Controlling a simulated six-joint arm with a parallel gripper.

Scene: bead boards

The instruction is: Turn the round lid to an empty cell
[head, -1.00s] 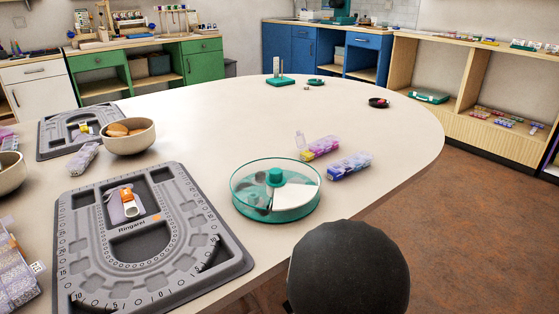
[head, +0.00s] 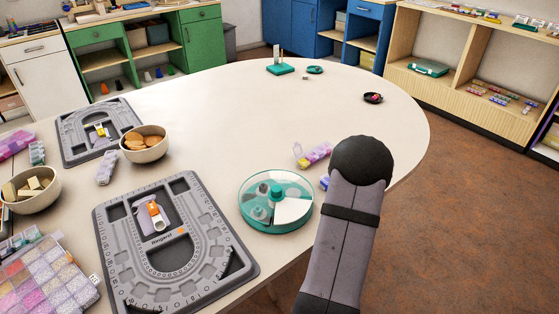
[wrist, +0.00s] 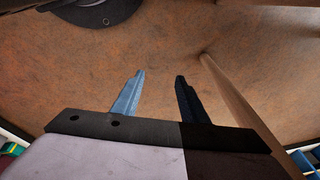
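The round box (head: 245,212) stands on the table, just right of the grey bead board, with a teal rim and clear sides. Its round lid (head: 295,211) has a teal knob (head: 277,191) in the middle and a white wedge toward the right. Grey and pale items show through the clear part at the left; which cell the opening faces is unclear. My gripper (wrist: 160,74) shows in the wrist view, fingers apart with nothing between them, over brown floor. It is hidden in the head view, where my arm stands right of the box.
A grey bead board (head: 108,240) with an orange-topped item lies left of the box. Purple (head: 318,154) and blue (head: 324,183) bead cases lie behind it, the blue one mostly behind my arm. A bowl (head: 145,155) stands farther left. The table's middle is clear.

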